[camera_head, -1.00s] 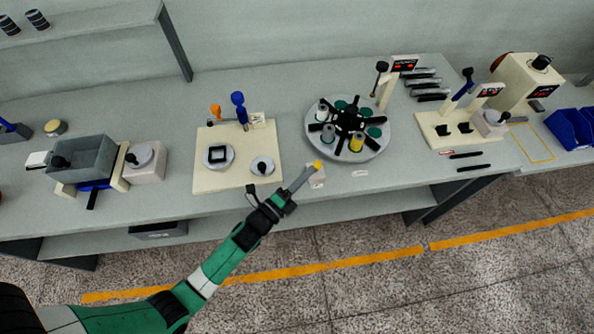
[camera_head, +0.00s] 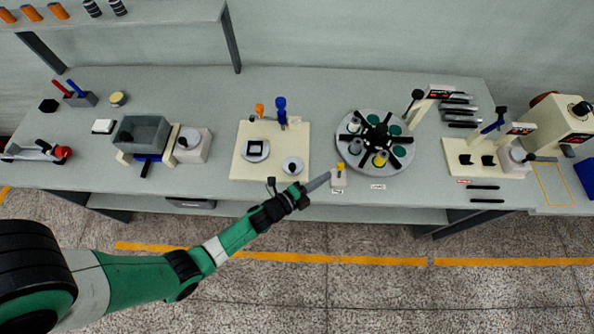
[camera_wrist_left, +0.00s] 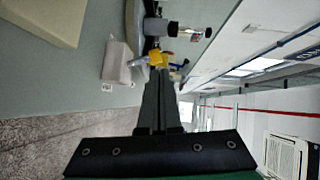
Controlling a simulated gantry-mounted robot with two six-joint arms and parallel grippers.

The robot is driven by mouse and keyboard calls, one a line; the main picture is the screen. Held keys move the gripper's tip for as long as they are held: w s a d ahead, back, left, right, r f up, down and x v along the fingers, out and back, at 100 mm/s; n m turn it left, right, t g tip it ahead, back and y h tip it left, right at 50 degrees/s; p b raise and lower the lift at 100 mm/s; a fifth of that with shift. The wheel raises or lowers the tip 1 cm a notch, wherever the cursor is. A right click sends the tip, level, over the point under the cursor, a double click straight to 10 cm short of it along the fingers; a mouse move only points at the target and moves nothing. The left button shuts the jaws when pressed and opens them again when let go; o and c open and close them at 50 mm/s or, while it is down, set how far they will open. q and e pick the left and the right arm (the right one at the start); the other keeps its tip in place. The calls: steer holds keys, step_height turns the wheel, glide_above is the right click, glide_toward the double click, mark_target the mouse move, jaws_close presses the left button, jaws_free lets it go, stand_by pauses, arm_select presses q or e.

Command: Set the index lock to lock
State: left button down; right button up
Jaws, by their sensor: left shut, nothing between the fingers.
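The index lock is a small pale block (camera_head: 339,181) with a yellow lever (camera_head: 340,167) on top, at the bench's front edge beside the round turntable (camera_head: 350,165). My left gripper (camera_head: 328,176) is shut and empty, its tip just left of the lever in the head view. In the left wrist view the yellow lever (camera_wrist_left: 158,60) shows just beyond the fingertips (camera_wrist_left: 160,72), and the pale block (camera_wrist_left: 117,63) is left of them. I cannot tell whether the fingers touch the lever. The right gripper is not in view.
The turntable carries several spools and a black spider close behind the lock. A cream board (camera_head: 240,170) with blue and orange handles lies to the left. A cream station (camera_head: 465,170) stands to the right. The bench front between the lock and that station is mostly clear.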

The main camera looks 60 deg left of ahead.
arm_select(q)
steer(key=s+r+p, duration=0.2)
steer(key=s+p, duration=0.1)
steer(key=s, duration=0.7)
steer(key=shift+s+r, duration=0.25)
steer(key=shift+r, duration=0.05)
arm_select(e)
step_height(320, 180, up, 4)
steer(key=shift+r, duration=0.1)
arm_select(q)
steer(key=shift+a, duration=0.1)
